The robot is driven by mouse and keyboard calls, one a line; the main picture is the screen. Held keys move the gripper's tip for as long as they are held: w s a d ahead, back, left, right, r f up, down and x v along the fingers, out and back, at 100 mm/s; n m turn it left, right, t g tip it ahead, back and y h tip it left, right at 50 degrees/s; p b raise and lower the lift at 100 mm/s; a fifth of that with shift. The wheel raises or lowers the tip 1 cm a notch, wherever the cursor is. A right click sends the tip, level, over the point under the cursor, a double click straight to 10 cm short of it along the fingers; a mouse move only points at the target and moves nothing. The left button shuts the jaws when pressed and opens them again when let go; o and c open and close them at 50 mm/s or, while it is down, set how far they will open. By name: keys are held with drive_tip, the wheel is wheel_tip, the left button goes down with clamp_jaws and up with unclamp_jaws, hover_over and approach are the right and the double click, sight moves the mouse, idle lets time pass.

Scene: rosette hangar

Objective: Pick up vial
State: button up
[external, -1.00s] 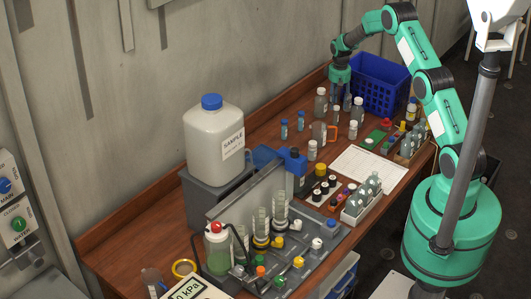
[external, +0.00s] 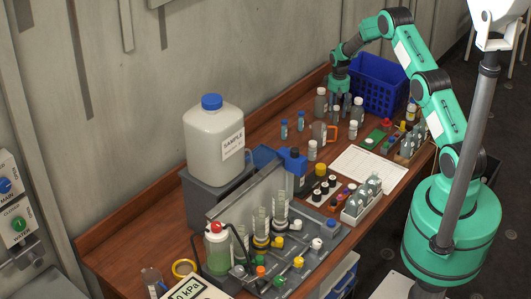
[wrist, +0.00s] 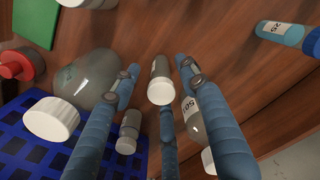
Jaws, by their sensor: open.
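My gripper (wrist: 160,82) has blue jointed fingers, spread open. In the wrist view, a small grey vial with a white cap (wrist: 160,82) is between the fingertips, with gaps to the side fingers; whether any finger touches it I cannot tell. Another small capped vial (wrist: 130,131) shows beside the left finger. In the external view, my gripper (external: 341,97) points down at the bench's far end, beside the blue basket; its fingers partly hide the small vials there.
The blue basket (external: 378,84) stands close on the right. A white-capped bottle (wrist: 90,78) and a labelled bottle (wrist: 190,118) flank the fingers. Brown bench top shows bare at the upper right of the wrist view.

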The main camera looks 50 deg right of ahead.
sight(336, 117)
drive_tip(key=shift+f, duration=2)
drive_tip(key=c, duration=1.1)
